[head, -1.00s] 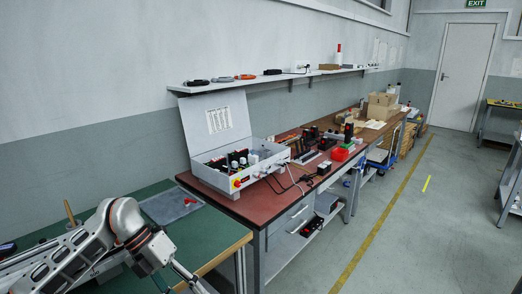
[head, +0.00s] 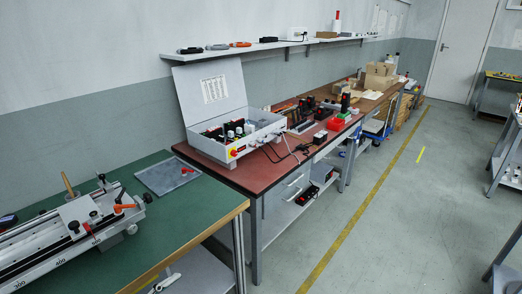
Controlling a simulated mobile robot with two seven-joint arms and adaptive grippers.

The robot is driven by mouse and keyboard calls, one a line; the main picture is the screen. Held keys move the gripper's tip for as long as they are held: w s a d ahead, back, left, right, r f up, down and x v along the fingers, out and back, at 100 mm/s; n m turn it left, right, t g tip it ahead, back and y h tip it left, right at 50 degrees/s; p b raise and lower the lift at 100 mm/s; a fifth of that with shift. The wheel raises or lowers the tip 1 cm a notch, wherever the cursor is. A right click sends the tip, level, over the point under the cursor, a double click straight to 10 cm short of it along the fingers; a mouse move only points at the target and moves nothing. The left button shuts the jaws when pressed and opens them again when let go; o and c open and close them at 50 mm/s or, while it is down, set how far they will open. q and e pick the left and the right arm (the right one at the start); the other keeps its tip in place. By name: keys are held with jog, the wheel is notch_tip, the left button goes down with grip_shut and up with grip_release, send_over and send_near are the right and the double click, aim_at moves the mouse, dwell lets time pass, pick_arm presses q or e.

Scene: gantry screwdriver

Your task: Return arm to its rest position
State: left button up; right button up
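Neither of my arms nor grippers shows in the head view. A long silver rail fixture (head: 65,240) with a ruler scale, black knobs and an orange lever (head: 124,206) lies on the green-topped bench (head: 190,215) at lower left. Nothing of mine touches the part of it that shows. Its left end is cut off by the picture edge.
A grey mat (head: 155,181) with a small red item (head: 187,170) lies behind the fixture. An open grey control case (head: 210,97) stands on the red-topped bench (head: 222,171). A wall shelf (head: 260,47) runs above. The floor (head: 385,225) at right is clear.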

pick_arm(q)
jog(key=s+a+f+n+g+y, duration=0.2)
jog(key=s+a+f+n+y, duration=0.2)
jog(key=s+a+f, duration=0.3)
jog(key=s+a+f+n+g+y, duration=0.2)
jog(key=s+a+f+n+y, duration=0.2)
jog(key=s+f, duration=0.4)
jog(key=d+n, duration=0.5)
jog(key=d, duration=0.7)
jog(key=shift+w+n+t+p, duration=0.4)
jog(key=shift+w+p, duration=0.05)
